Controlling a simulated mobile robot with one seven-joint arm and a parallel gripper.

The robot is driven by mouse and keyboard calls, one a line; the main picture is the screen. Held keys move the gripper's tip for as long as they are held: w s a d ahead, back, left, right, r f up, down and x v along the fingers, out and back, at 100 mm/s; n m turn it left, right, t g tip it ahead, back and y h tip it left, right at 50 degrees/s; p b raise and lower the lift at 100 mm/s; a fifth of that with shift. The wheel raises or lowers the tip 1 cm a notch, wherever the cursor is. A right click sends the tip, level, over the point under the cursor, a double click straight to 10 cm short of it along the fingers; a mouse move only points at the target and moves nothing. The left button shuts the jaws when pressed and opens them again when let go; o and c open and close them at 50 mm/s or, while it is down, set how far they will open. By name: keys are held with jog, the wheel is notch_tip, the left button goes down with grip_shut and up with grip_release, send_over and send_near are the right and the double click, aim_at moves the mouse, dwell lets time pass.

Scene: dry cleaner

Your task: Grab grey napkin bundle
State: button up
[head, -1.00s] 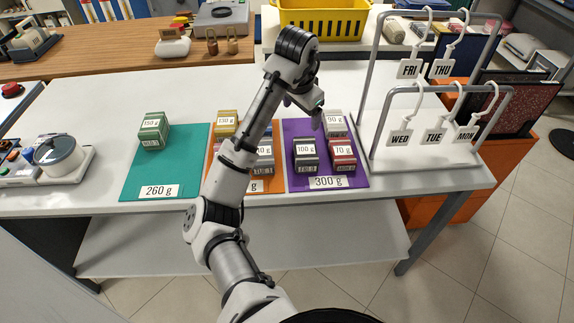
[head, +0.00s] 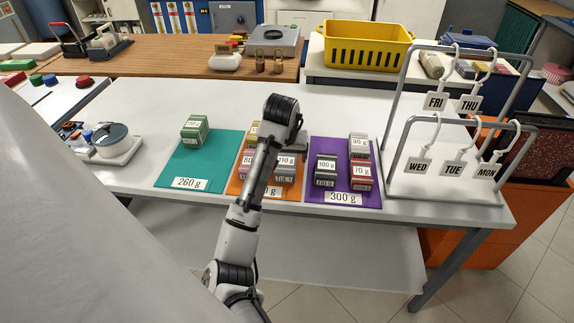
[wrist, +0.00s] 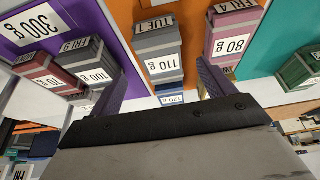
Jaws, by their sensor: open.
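A grey napkin bundle labelled 110 g (head: 285,166) stands on the orange mat (head: 236,186). In the wrist view the same grey bundle (wrist: 158,50) appears in the gap between the fingers, without visible contact. My gripper (wrist: 162,68) is open and empty above the orange mat; my arm mostly hides it in the head view. Two other greyish bundles are on the purple mat (head: 312,188): a darker 100 g one (head: 325,168) and a lighter 90 g one (head: 358,145).
A pink 80 g bundle (wrist: 231,30) and a blue 120 g bundle (wrist: 171,97) share the orange mat. A red 70 g bundle (head: 361,174) is on purple. A green bundle (head: 195,129) sits on the teal mat (head: 181,168). The day-tag rack (head: 440,190) stands right.

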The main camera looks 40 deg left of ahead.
aim_at(285, 161)
jog(key=shift+x, duration=1.2)
jog(key=x, duration=0.1)
jog(key=p+x, duration=0.2)
jog(key=x, duration=0.1)
jog(key=shift+w+a, duration=0.25)
jog(key=shift+a, duration=0.1)
jog(key=shift+w+f, duration=0.15)
jog(key=shift+f, duration=0.25)
jog(key=shift+f+p, duration=0.1)
jog(key=shift+p, duration=0.2)
jog(key=shift+c, duration=0.4)
jog(key=c, duration=1)
jog(key=shift+a, duration=0.1)
jog(key=shift+c, duration=0.2)
